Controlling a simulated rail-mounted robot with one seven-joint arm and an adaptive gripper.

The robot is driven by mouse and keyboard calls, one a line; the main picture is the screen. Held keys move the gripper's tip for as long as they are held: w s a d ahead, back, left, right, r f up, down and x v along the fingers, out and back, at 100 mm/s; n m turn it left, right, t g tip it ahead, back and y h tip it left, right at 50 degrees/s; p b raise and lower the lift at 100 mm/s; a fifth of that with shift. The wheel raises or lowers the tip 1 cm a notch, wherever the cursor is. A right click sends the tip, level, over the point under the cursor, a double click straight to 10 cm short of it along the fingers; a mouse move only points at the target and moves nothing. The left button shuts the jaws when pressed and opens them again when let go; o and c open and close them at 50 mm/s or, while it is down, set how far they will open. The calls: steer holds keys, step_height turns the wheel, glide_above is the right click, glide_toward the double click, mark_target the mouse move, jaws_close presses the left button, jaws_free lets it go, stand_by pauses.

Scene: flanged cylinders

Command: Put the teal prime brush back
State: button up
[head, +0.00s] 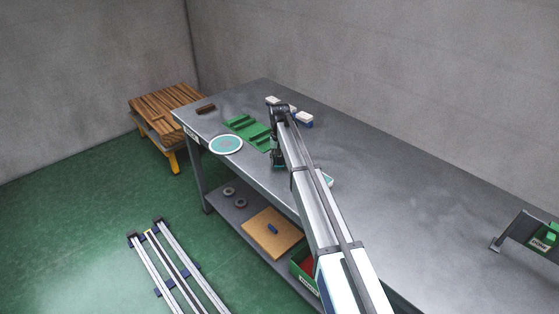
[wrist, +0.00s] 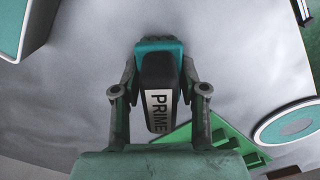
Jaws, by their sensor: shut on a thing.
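The teal prime brush (wrist: 158,85) shows in the wrist view, with a teal end, a dark body and a white label reading PRIME. My gripper (wrist: 160,78) is shut on it, one finger on each side. In the head view my gripper (head: 277,157) is over the grey bench (head: 390,170), beside a green stepped holder (head: 240,122). The arm hides most of the brush there. The holder also shows below right of the brush in the wrist view (wrist: 204,142). I cannot tell whether the brush touches the bench.
A round white plate with a teal disc (head: 226,145) lies at the bench's left edge. A white-and-teal item (head: 327,180) is partly hidden beside my arm. White-topped items (head: 304,119) stand behind. A stand labelled DONE (head: 538,243) is far right. The bench between is clear.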

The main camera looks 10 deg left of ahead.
steer(key=o, duration=1.1)
step_height(320, 180, up, 12)
steer(key=b, duration=0.3)
steer(key=shift+r+b, duration=0.15)
steer(key=shift+b, duration=0.15)
